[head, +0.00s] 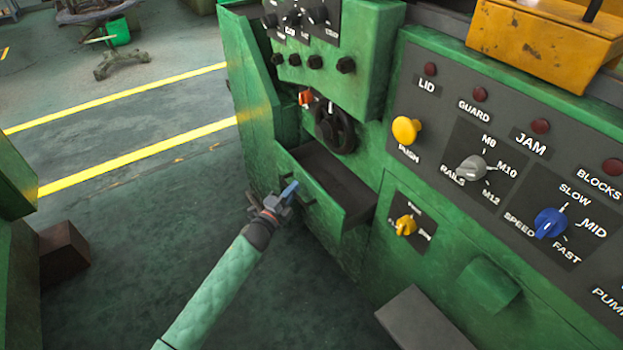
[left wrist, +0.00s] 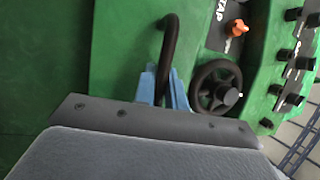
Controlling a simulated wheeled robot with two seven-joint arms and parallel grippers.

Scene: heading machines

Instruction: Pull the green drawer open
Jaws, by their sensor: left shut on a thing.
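The green drawer (head: 327,211) stands out from the machine front in the head view, and its dark inside (head: 335,180) shows from above. Its dark bar handle (left wrist: 169,45) shows in the left wrist view against the green front. My left gripper (head: 290,190) is at the drawer's front. In the left wrist view its blue fingers (left wrist: 164,88) lie on both sides of the handle and are shut on it. The lower end of the handle is hidden by the fingers and gripper body. My right gripper is in neither view.
A black handwheel (head: 335,128) sits just above the drawer. A panel with a yellow push button (head: 407,130) and knobs is to the right. A grey block (head: 428,318) juts out low at the front. Open floor (head: 150,215) lies left of the drawer.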

